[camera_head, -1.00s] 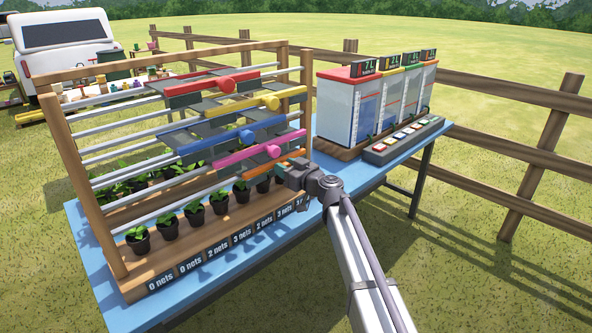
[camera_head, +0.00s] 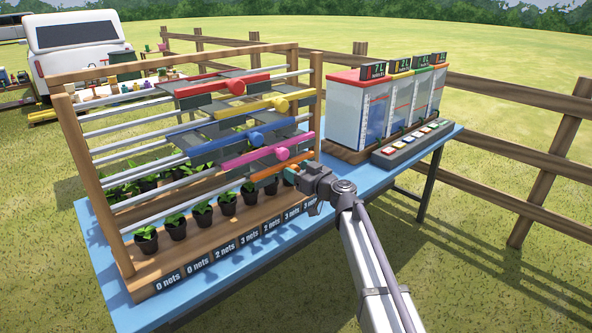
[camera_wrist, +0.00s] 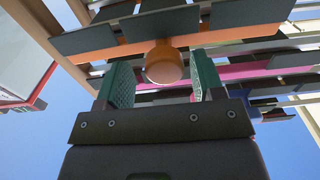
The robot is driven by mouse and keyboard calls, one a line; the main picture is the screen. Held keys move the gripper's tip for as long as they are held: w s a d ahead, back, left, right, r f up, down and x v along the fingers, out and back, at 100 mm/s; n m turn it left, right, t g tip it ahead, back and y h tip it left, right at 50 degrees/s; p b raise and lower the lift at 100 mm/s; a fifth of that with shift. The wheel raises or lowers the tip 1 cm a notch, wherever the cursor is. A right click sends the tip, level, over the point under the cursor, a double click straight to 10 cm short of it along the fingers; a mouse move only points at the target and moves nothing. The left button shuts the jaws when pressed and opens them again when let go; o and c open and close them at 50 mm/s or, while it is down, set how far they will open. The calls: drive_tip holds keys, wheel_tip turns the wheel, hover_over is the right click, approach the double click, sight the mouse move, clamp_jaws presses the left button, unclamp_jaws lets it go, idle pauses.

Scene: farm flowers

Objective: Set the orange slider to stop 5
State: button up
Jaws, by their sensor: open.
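The orange slider (camera_head: 267,174) is the lowest bar on the wooden rack, near its right end. It is partly hidden behind my gripper (camera_head: 292,174) in the head view. In the wrist view its round orange knob (camera_wrist: 163,64) sits between the two green pads of my open gripper (camera_wrist: 160,84), with a gap on each side. Orange bar and dark net panels (camera_wrist: 85,38) show behind the knob. The stop that the slider stands at cannot be read.
Pink (camera_head: 282,154), blue (camera_head: 255,138), yellow (camera_head: 281,105) and red (camera_head: 237,87) sliders sit above on the rack. Potted plants (camera_head: 202,213) stand behind net-count labels (camera_head: 222,253). A tank unit (camera_head: 358,110) and button panel (camera_head: 408,143) stand to the right.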

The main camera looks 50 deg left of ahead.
drive_tip(key=d, duration=0.9)
drive_tip(key=shift+w+d, duration=0.25)
drive_tip(key=shift+w, duration=0.15)
